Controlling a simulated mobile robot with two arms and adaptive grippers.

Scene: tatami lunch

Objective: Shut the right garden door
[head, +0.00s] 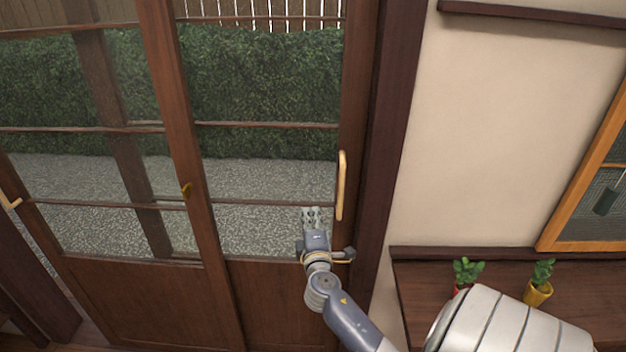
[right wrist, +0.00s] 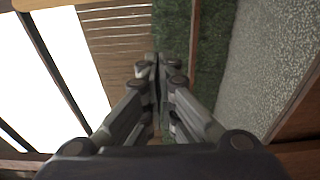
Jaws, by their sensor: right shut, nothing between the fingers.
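The right garden door (head: 275,202) is a brown wooden frame with glass panes and a solid lower panel. Its right stile stands against or very near the dark door post (head: 392,150); I cannot tell whether a narrow gap is left. A pale vertical handle (head: 341,185) is on that stile. My right gripper (head: 311,215) is shut and empty, in front of the lower glass, left of and below the handle. The right wrist view shows its fingers (right wrist: 158,75) together with nothing between them. Whether it touches the door cannot be told. My left gripper is out of view.
The left garden door (head: 130,295) has a handle (head: 10,202) at its left edge. A brass fitting (head: 186,190) is on the middle stile. At right, a wooden shelf (head: 415,300) against the beige wall holds two potted plants, one in a yellow pot (head: 538,293).

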